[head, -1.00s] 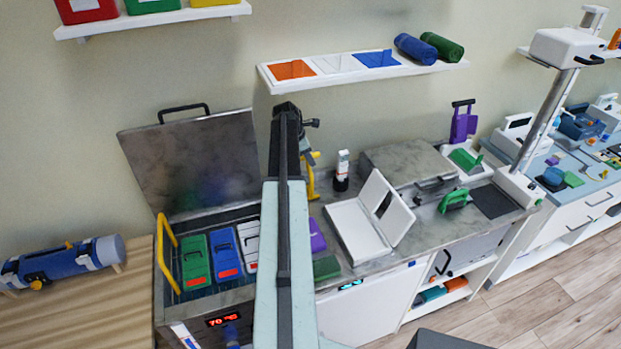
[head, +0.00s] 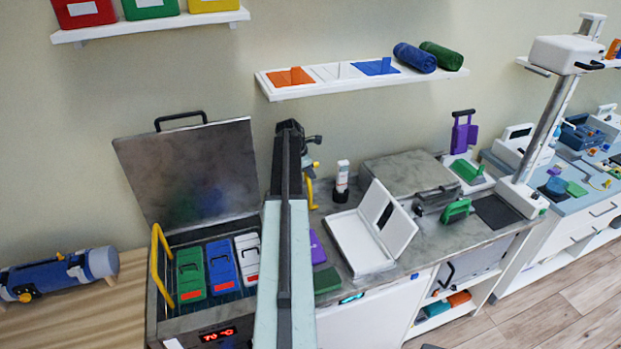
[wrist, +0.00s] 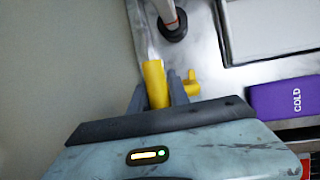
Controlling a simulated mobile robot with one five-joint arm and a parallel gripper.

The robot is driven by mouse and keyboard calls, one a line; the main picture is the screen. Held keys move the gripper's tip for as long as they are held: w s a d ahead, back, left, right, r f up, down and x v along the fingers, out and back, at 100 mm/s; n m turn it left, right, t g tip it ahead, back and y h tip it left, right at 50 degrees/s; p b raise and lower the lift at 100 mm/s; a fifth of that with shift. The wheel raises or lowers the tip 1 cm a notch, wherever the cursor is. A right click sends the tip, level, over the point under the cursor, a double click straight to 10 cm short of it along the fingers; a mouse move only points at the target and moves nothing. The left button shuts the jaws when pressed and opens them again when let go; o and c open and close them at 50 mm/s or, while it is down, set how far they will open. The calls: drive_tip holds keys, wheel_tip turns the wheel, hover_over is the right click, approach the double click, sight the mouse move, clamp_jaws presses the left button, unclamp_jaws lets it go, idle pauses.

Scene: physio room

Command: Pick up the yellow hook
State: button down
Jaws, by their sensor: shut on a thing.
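The yellow hook (head: 310,192) stands out just right of my arm in the head view, above the back of the grey counter. In the wrist view a yellow shaft of the hook (wrist: 155,84) lies between the two dark fingers of my gripper (wrist: 158,95), with a short yellow peg beside it on the right. My gripper is shut on the hook. In the head view my arm hides most of my gripper. I cannot tell whether the hook's lower end touches the counter.
A white bottle with a dark base (head: 342,182) stands close right of the hook. An open white case (head: 360,240) and a purple cold pack (wrist: 285,98) are nearby. The open-lidded heated bath (head: 155,300) is left of my arm. A shelf (head: 330,84) hangs above.

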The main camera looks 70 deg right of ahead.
wheel_tip(320, 180, up, 7)
drive_tip(key=p, duration=0.7)
drive_tip(key=shift+s+a+r, duration=0.1)
drive_tip(key=shift+r, duration=0.1)
drive_tip(key=s+a, duration=1.2)
drive_tip(key=a, duration=0.3)
drive_tip(key=shift+s+f, duration=0.25)
drive_tip(key=shift+f, duration=0.05)
drive_tip(key=shift+a, duration=0.1)
